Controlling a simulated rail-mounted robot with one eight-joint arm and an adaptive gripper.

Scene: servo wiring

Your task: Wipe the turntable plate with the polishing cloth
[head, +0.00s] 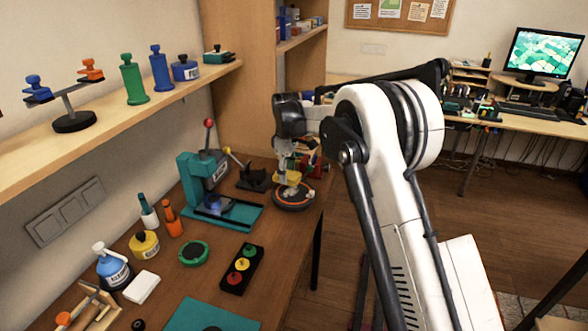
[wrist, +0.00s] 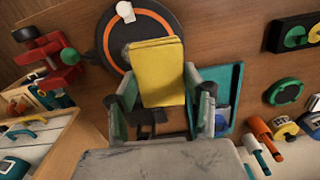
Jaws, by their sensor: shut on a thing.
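The yellow polishing cloth (head: 292,178) is a folded pad held between the fingers of my gripper (head: 287,170). In the wrist view the cloth (wrist: 157,62) sits between the two fingertips of my gripper (wrist: 159,78), which are shut on it. The turntable plate (head: 293,202) is a dark round disc with an orange ring near the far end of the bench. In the wrist view the plate (wrist: 112,42) lies beyond the cloth, which covers its lower right part. A small white piece (wrist: 125,11) shows on the plate. I cannot tell whether the cloth touches the plate.
A teal press (head: 203,180) on a teal base stands left of the turntable. A red vise-like tool (wrist: 48,50) is close to the plate's left in the wrist view. Bottles, a green ring (head: 194,253) and a black button box (head: 242,269) lie nearer on the bench.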

